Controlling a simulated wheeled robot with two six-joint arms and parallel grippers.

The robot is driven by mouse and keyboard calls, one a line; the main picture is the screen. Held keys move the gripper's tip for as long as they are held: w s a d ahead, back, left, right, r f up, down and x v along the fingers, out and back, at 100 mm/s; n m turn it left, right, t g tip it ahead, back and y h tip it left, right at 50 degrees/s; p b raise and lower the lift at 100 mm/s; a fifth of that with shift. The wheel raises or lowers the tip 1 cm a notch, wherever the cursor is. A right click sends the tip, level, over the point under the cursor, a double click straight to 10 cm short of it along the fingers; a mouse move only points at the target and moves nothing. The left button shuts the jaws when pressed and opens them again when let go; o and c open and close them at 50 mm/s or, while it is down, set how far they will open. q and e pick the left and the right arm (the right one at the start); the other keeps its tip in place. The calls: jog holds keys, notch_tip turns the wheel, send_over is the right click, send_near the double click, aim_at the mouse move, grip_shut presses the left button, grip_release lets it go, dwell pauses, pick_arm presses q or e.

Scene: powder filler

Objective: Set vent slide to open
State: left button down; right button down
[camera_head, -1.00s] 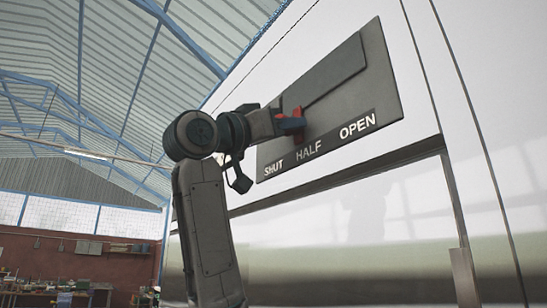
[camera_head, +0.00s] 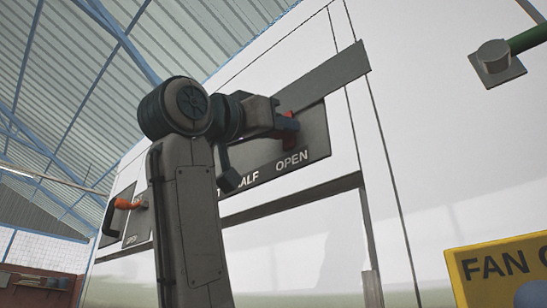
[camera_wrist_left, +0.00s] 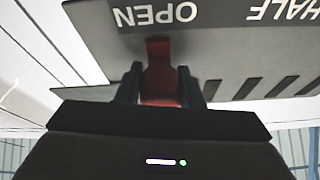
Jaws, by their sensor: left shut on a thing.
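The vent slide is a grey plate (camera_head: 325,78) on a dark panel with white labels on the white machine wall. It sticks out past the panel's right edge. Its red tab (camera_head: 290,130) is above the OPEN label (camera_head: 292,160). My left gripper (camera_head: 284,122) is shut on the red tab. In the left wrist view the tab (camera_wrist_left: 159,72) is between the two fingers (camera_wrist_left: 160,88) and lines up with the upside-down word OPEN (camera_wrist_left: 155,14). HALF is partly hidden and SHUT mostly hidden by my left arm. My right gripper is not in view.
A smaller panel with an orange-ended handle (camera_head: 130,204) is on the wall at left. A green bar on a grey mount (camera_head: 494,58) is at upper right. A yellow sign reading FAN (camera_head: 495,265) is at lower right. The wall between is clear.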

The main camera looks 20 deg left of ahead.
pick_arm(q)
jog(key=c, duration=1.3)
grip_release()
jog(key=shift+s, duration=0.1)
jog(key=o, duration=0.3)
jog(key=shift+d, duration=0.1)
jog(key=shift+o, duration=0.2)
jog(key=shift+s+d+r, duration=0.1)
jog(key=shift+s+d, duration=0.05)
jog(key=shift+s, duration=0.05)
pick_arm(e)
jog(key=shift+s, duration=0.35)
pick_arm(q)
jog(key=shift+s, duration=0.1)
jog(key=b+v, duration=0.6)
jog(key=v, duration=0.4)
jog(key=shift+s, duration=0.25)
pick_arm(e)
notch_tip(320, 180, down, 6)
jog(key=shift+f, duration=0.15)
